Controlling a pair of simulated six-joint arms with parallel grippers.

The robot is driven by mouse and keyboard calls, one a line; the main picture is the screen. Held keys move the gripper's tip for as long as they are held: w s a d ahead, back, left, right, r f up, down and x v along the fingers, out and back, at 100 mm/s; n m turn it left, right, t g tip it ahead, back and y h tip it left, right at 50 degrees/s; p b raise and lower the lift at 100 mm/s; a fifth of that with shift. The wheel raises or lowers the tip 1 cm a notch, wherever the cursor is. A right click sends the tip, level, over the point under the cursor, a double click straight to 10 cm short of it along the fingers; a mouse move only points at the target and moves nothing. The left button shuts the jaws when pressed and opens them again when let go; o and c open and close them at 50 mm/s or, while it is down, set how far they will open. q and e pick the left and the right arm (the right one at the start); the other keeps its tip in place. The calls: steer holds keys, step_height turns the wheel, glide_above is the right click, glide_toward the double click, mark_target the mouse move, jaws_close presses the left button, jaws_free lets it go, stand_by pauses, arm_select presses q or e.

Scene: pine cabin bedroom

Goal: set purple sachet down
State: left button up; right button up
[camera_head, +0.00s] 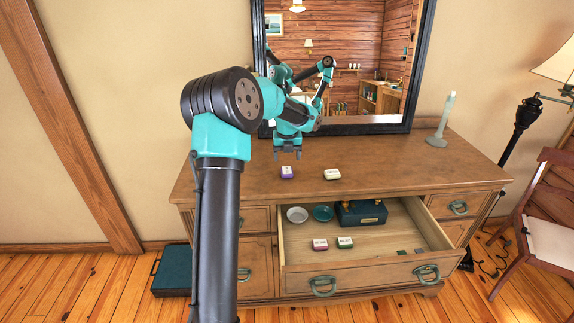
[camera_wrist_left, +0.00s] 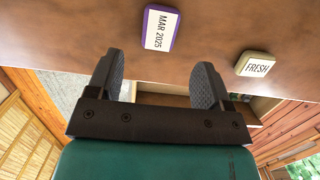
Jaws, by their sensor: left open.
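The purple sachet (camera_head: 287,172) has a white label and lies on top of the wooden dresser (camera_head: 400,172). It also shows in the left wrist view (camera_wrist_left: 161,30), where its label reads "MAR 2025". My left gripper (camera_head: 287,155) is open and empty, just above and behind the sachet in the head view. In the left wrist view its two fingers (camera_wrist_left: 157,82) stand apart, with the sachet beyond the fingertips and not between them. My right gripper is not in view.
A cream sachet (camera_head: 332,174) marked "FRESH" lies to the right. The open drawer (camera_head: 285,255) holds a white dish (camera_head: 297,215), a teal dish (camera_head: 323,212), a dark box (camera_head: 361,212), a red sachet (camera_head: 320,244) and a green sachet (camera_head: 345,242). A candlestick (camera_head: 441,125) stands at right.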

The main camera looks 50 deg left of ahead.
arm_select(q)
steer(key=shift+s+d+r, duration=0.1)
steer(key=shift+d+r, duration=0.05)
steer(key=shift+r, duration=1.05)
steer(key=shift+s+d+r, duration=0.1)
steer(key=shift+d+r, duration=0.05)
steer(key=shift+r, duration=1.05)
